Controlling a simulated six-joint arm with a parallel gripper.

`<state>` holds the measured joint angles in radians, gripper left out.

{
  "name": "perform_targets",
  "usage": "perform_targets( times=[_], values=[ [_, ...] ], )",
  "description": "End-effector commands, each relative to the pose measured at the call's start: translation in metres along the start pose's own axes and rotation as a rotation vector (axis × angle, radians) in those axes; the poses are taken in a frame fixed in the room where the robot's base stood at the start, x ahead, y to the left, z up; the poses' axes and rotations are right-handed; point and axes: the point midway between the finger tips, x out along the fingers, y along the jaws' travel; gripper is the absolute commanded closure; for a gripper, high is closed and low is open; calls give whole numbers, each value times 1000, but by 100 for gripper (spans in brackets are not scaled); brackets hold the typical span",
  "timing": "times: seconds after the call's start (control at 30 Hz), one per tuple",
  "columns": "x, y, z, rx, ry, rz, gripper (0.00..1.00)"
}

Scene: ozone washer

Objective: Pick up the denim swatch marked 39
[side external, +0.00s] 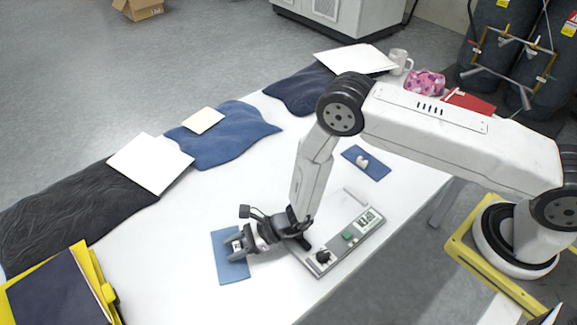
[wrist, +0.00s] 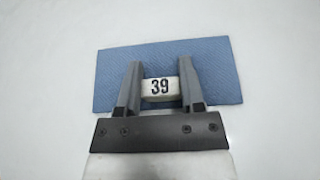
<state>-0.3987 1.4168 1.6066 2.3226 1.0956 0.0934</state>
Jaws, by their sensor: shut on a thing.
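The denim swatch marked 39 is a flat blue rectangle (wrist: 213,72) with a small pale block labelled 39 (wrist: 160,88) on it. In the side external view the swatch (side external: 232,271) is at the front left of the white table. My gripper (wrist: 159,84) is shut on the label block, with one finger on each side. In the side view my gripper (side external: 236,247) hides part of the swatch. I cannot tell whether the swatch is touching the table.
A control panel (side external: 345,233) with a black knob and green button lies right of my gripper. Another blue swatch (side external: 367,163) lies farther back. Folded denim (side external: 235,136) with paper lines the far edge. White table is bare between.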

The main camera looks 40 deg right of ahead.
Motion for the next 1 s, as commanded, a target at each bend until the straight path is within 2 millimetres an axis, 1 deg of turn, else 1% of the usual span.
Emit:
perform_targets(
  times=[0.27, 0.37, 0.57, 0.77, 1.0],
  values=[
    [-2, 0, 7, -1, -1, 0, 100],
    [-4, -1, 12, -1, -1, 0, 100],
    [-13, 0, 31, -1, -1, 0, 100],
    [-35, 12, 45, 0, -1, 0, 100],
    [-66, 28, 66, 0, -1, -1, 100]
  ],
)
